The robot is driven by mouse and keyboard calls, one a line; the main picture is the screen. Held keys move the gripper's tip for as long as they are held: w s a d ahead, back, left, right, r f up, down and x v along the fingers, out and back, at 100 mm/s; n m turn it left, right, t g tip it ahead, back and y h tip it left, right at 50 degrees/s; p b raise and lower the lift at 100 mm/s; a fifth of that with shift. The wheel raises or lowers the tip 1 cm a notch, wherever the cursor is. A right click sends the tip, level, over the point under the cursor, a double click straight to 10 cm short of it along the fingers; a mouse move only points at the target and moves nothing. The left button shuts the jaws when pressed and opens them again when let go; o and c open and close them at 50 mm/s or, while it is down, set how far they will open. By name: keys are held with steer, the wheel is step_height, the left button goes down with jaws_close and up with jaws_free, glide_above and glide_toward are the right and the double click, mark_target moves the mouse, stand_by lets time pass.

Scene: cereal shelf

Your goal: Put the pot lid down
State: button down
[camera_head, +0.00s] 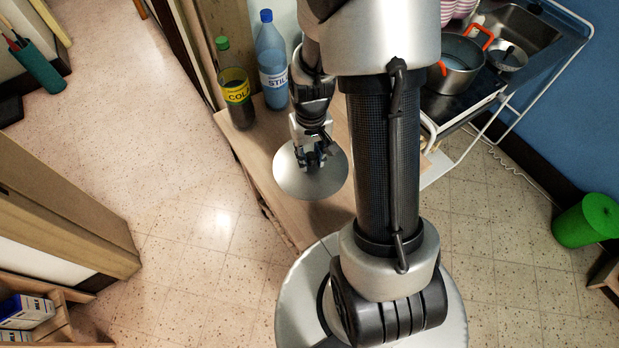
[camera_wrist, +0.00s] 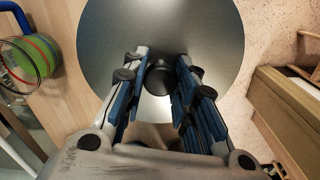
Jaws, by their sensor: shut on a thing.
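The pot lid (camera_head: 311,181) is a round grey metal disc, held by my gripper (camera_head: 313,158) over the wooden surface (camera_head: 262,152). In the wrist view the lid (camera_wrist: 208,32) fills the upper middle, with its black knob (camera_wrist: 159,78) between the fingertips of my gripper (camera_wrist: 160,80). The gripper is shut on the knob. The lid covers part of the wood below it; I cannot tell the gap between them. A metal pot (camera_head: 455,76) with orange handles stands at the upper right.
A cola bottle (camera_head: 236,98) with a green cap and a blue water bottle (camera_head: 272,68) stand on the wood just left of my gripper. A second, smaller lid-like disc (camera_head: 508,58) lies beside the pot. My arm hides the middle. A green cylinder (camera_head: 588,220) is at right.

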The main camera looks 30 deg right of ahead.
step_height(320, 180, down, 11)
steer(key=shift+w+r+b, duration=0.1)
steer(key=shift+b, duration=1.05)
steer(key=shift+f, duration=0.2)
steer(key=c, duration=1.3)
jaws_free()
